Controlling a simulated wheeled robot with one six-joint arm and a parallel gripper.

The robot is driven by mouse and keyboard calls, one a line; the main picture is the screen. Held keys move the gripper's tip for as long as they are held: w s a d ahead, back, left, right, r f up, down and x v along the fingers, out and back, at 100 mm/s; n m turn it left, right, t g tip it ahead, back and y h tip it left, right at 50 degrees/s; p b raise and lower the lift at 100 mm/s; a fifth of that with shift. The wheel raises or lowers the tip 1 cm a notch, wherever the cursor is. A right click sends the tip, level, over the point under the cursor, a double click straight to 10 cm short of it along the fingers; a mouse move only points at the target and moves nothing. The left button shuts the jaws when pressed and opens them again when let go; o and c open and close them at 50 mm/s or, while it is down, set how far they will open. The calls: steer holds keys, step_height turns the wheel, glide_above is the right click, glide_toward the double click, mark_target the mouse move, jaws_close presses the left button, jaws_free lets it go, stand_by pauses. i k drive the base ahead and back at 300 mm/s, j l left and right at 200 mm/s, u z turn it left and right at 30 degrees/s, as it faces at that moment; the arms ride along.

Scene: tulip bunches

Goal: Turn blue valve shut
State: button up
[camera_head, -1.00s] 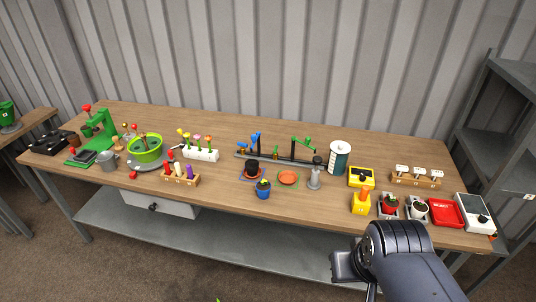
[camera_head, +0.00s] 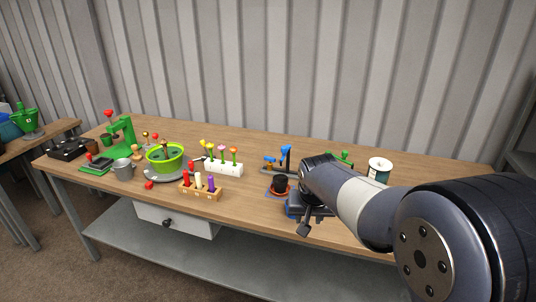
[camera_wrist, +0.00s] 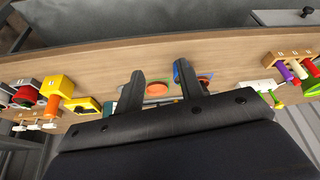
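The blue valve (camera_head: 285,152) has an angled blue handle on a dark upright post, behind the dark pot on the table, in the head view. The green valve (camera_head: 341,156) on its right is partly covered by my arm. My gripper (camera_wrist: 160,68) shows two dark fingers spread apart with nothing held, in the wrist view. In the head view it hangs at the front edge of the table, nearer than the blue valve and apart from it. I cannot make out the blue valve in the wrist view.
A white rack of tulips (camera_head: 224,168) and a wooden block of coloured pegs (camera_head: 201,191) are to the left. An orange saucer (camera_wrist: 157,89) shows between my fingers.

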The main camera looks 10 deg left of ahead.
mark_target(266, 157)
steer(key=i+j+z, duration=0.1)
steer(key=j, duration=0.35)
steer(key=i+j+z, duration=0.15)
steer(key=j, duration=0.25)
steer(key=i+j+z, duration=0.1)
steer(key=j, duration=0.35)
steer(key=i+j+z, duration=0.1)
steer(key=j, duration=0.4)
steer(key=i+j+z, duration=0.3)
steer(key=i+j, duration=0.3)
steer(key=i, duration=0.05)
